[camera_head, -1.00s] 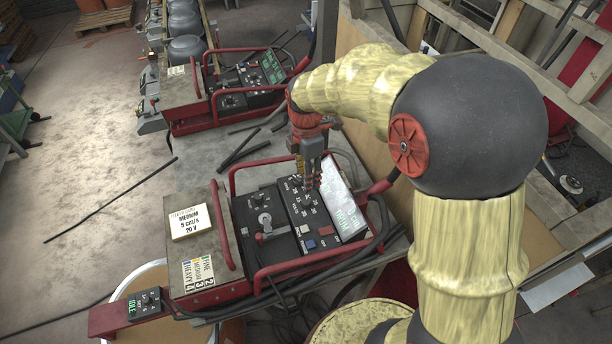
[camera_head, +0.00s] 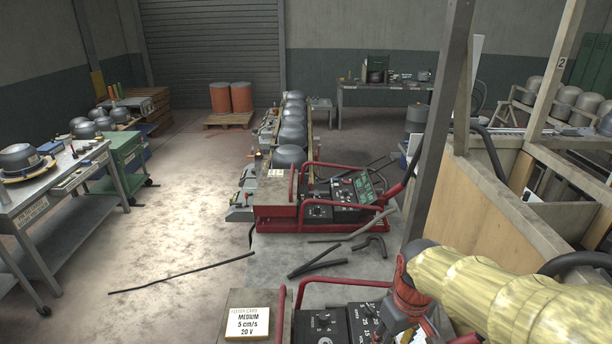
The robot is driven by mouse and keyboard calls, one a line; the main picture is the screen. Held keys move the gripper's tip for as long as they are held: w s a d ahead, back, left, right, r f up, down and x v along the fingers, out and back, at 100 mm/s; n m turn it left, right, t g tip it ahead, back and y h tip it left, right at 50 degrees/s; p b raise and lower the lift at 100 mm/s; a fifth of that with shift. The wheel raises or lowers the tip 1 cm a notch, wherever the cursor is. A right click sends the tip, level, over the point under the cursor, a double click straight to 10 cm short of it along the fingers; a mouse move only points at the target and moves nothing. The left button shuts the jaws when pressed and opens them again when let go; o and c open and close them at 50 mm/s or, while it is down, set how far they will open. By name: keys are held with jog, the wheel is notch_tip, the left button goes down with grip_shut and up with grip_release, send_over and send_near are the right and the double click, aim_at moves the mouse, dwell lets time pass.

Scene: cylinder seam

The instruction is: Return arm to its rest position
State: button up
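My arm, in a yellow sleeve (camera_head: 490,290), reaches in from the lower right. Its red wrist leads down to my gripper (camera_head: 425,333) at the bottom edge, over the right part of the near control box (camera_head: 338,325). The fingertips are cut off or too unclear to tell whether they are open or shut. I see nothing held. The near control box has a black panel with dials, a red tube frame and a white card (camera_head: 248,323) reading "MEDIUM 5 cm/s 20 V".
A second red-framed control box (camera_head: 345,200) stands behind, with loose dark rods (camera_head: 318,262) between. A grey post (camera_head: 436,130) and wooden partition (camera_head: 490,205) stand close to my arm. Left are a grey workbench (camera_head: 50,185) and green cart (camera_head: 128,155). Open floor lies between.

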jog(key=s+f+m+t+b, duration=0.2)
jog(key=s+m+t+b, duration=0.2)
jog(key=s+b, duration=0.7)
jog(key=shift+f+t+b, duration=0.35)
jog(key=shift+t+b, duration=0.05)
jog(key=shift+b, duration=0.35)
jog(key=shift+w, duration=0.1)
jog(key=shift+c, duration=0.8)
